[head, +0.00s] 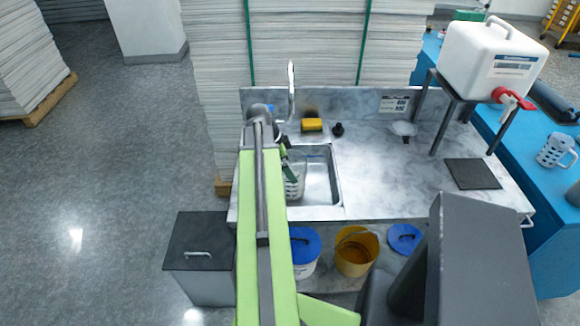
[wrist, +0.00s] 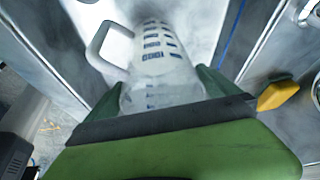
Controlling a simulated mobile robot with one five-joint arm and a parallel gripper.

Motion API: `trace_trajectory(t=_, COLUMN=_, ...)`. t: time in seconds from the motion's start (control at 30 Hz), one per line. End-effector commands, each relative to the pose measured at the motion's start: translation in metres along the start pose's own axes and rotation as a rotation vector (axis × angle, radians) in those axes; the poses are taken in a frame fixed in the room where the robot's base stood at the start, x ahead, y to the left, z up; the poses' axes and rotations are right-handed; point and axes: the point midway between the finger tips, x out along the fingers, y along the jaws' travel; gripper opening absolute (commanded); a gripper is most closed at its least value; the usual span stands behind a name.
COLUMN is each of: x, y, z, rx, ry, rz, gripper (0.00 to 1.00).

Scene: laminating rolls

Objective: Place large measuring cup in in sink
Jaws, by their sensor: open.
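A large white measuring cup (wrist: 162,62) with dark blue markings and a side handle is between the fingers of my gripper (wrist: 162,84) in the wrist view. The fingers are open, one on each side of it; I cannot tell whether they touch it. In the head view the cup (head: 294,188) shows inside the left part of the steel sink (head: 322,180), partly hidden by my arm. My gripper (head: 288,166) is low over the sink there. The cup's base is hidden, so its contact with the sink floor cannot be told.
A yellow sponge (head: 312,125) and a tap (head: 291,90) stand behind the sink. The counter (head: 395,170) to the right is mostly clear. Another marked cup (head: 554,150) stands on the blue table (head: 540,185), near a white water container (head: 492,62).

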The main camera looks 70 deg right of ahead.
Motion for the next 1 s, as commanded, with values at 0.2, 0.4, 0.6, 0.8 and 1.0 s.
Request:
trace_trajectory(t=0.2, x=-0.055, y=0.000, z=-0.004, rx=-0.002, ry=0.000, rz=-0.001, gripper=1.00)
trace_trajectory(t=0.4, x=-0.099, y=0.000, z=-0.004, rx=-0.002, ry=0.000, rz=0.000, gripper=1.00)
trace_trajectory(t=0.6, x=-0.111, y=0.000, z=-0.002, rx=0.000, ry=0.000, rz=0.001, gripper=1.00)
trace_trajectory(t=0.8, x=-0.109, y=0.000, z=0.000, rx=0.001, ry=0.000, rz=0.001, gripper=1.00)
trace_trajectory(t=1.0, x=-0.126, y=0.000, z=0.047, rx=-0.175, ry=-0.026, rz=-0.028, gripper=1.00)
